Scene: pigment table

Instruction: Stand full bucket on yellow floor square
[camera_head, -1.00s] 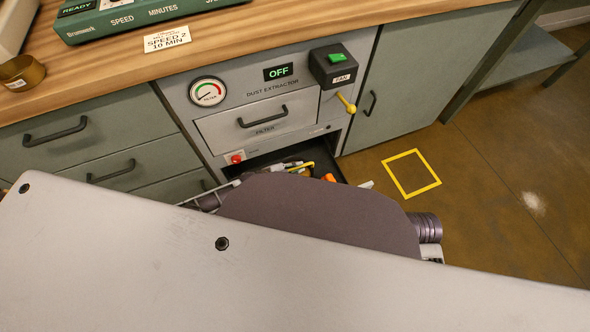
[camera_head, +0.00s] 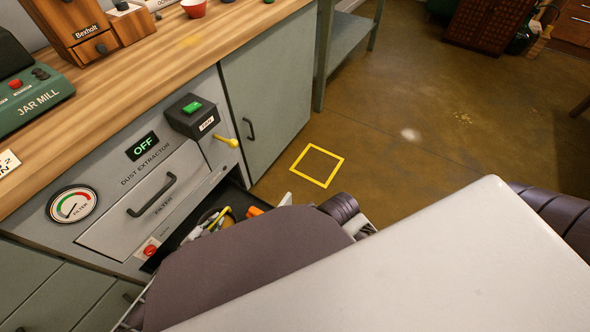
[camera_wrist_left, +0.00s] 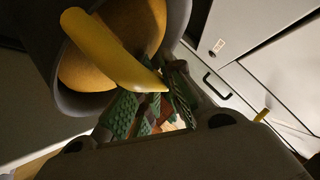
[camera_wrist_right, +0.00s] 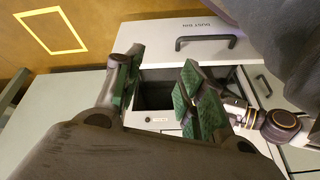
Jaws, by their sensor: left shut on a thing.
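The yellow floor square (camera_head: 328,150) is an outline on the brown floor, right of the dust extractor cabinet. It lies bare; part of it also shows in the right wrist view (camera_wrist_right: 68,50). The bucket (camera_wrist_left: 72,92) is grey, tilted in the left wrist view, with tan-orange contents and a yellow handle (camera_wrist_left: 110,48). My left gripper (camera_wrist_left: 155,104) is shut on the handle's end. In the head view, my arm hides most of the bucket and left gripper; a yellow curved piece shows by the open bay. My right gripper (camera_wrist_right: 156,92) is open and empty, before the dust bin front.
The dust extractor (camera_head: 105,200) reads OFF and has a dark open bay below its filter drawer. A yellow lever (camera_head: 226,141) sticks out from its front. A dust bin front (camera_wrist_right: 180,48) with a dark handle shows in the right wrist view. Floor beyond the square is clear.

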